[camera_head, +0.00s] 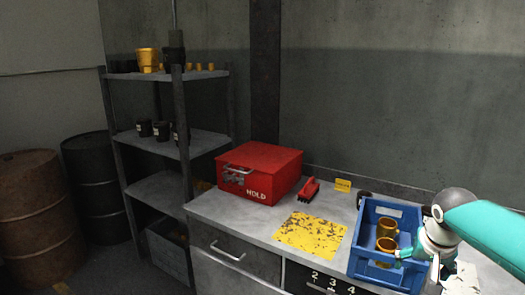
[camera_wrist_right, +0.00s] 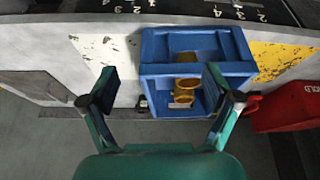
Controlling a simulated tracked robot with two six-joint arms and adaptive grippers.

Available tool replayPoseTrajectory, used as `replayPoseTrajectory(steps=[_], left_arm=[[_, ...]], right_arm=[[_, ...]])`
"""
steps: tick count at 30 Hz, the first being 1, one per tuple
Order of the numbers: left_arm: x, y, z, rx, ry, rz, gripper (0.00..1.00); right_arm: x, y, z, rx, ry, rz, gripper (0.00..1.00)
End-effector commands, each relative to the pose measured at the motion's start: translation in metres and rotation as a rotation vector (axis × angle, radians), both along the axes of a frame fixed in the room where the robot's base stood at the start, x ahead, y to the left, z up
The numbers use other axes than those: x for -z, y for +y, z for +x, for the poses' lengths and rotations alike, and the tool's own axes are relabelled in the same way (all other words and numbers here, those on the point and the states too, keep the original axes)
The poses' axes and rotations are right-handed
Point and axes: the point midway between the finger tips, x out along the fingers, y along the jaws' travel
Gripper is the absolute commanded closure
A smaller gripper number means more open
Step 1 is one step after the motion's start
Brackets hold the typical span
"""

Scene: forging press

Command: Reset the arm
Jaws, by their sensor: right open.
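My right arm (camera_head: 490,232) comes in from the right edge of the head view, teal with a dark round wrist. Its gripper (camera_head: 418,258) is over the right side of the blue bin (camera_head: 363,236) on the bench. My left gripper is not in view.
The bench holds a red HOLD box (camera_head: 258,172), a red brush-like tool (camera_head: 309,190), a worn yellow patch (camera_head: 310,234) and a small yellow sign (camera_head: 343,185). A shelf rack (camera_head: 167,145) and drums (camera_head: 38,215) stand at left.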

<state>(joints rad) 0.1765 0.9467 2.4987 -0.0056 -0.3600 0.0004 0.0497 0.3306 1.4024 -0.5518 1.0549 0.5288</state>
Motion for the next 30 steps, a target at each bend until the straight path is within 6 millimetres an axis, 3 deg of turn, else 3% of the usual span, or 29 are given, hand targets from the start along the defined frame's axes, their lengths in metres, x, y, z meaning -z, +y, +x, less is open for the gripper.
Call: replayPoseTrajectory(steps=[2,11,20,23,26,30], left_arm=[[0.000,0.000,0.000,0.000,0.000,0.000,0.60],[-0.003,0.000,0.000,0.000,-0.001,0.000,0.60],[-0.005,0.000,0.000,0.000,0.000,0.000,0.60],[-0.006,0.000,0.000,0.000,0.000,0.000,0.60],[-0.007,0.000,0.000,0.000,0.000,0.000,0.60],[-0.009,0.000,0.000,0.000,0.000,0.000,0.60]], right_arm=[[0.000,0.001,0.001,-0.002,0.000,0.000,0.12],[0.069,0.014,-0.004,-0.028,0.153,0.015,0.12],[0.165,0.052,-0.038,-0.090,0.346,0.090,0.12],[0.213,0.078,-0.061,-0.132,0.422,0.145,0.12],[0.266,0.112,-0.098,-0.184,0.499,0.228,0.12],[0.331,0.166,-0.166,-0.247,0.575,0.365,0.12]])
